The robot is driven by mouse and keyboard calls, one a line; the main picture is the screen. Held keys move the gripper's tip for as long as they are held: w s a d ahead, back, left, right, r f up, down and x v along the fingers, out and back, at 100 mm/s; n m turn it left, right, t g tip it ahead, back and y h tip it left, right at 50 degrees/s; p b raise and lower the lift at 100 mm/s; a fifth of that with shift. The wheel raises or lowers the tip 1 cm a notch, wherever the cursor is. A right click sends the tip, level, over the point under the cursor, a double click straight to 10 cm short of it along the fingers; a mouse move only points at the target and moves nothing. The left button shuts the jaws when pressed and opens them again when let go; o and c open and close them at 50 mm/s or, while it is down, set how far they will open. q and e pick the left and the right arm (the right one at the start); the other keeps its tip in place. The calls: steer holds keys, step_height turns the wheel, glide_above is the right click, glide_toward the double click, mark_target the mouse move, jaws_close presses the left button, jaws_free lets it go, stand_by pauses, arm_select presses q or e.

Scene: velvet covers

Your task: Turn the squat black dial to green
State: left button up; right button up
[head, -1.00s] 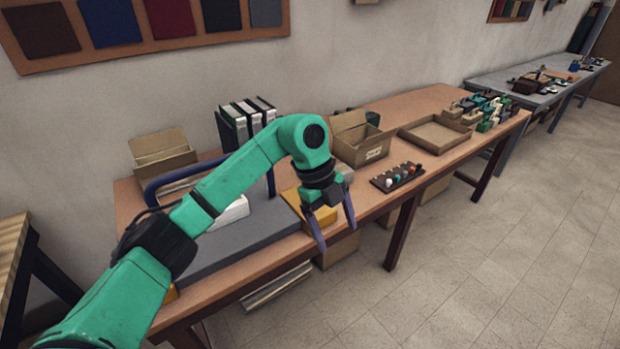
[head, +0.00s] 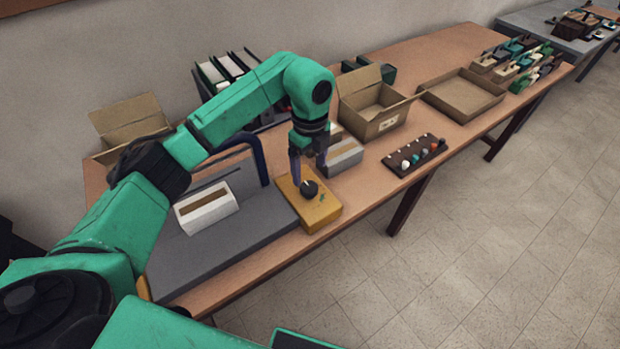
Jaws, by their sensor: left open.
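The squat black dial (head: 310,188) sits on top of a yellow box (head: 318,211) at the table's front edge. A light pointer mark shows on the dial, and a small green mark shows on the box to its lower right. The pointer seems to face up and left, away from the green mark. My left gripper (head: 307,178) is open, fingers pointing down, just above and behind the dial. I cannot tell whether a finger touches it. My right gripper is not in view.
A grey slab with a dark blue arched handle (head: 258,150) and a white open box (head: 207,208) lies left of the yellow box. A grey block (head: 345,155) stands close behind right. A dark rack with coloured knobs (head: 417,155) and cardboard boxes (head: 378,122) are further right.

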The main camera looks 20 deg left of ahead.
mark_target(310, 187)
arm_select(q)
steer(key=f, duration=0.4)
steer(key=w+f+p, duration=0.1)
steer(key=f, duration=0.1)
steer(key=shift+a+f, duration=0.15)
steer(key=shift+f, duration=0.55)
steer(key=shift+s+f, duration=0.1)
steer(key=shift+s, duration=0.05)
steer(key=c, duration=1.4)
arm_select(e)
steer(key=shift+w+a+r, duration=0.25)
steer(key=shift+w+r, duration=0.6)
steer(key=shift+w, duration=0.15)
arm_select(q)
steer(key=shift+f, duration=0.1)
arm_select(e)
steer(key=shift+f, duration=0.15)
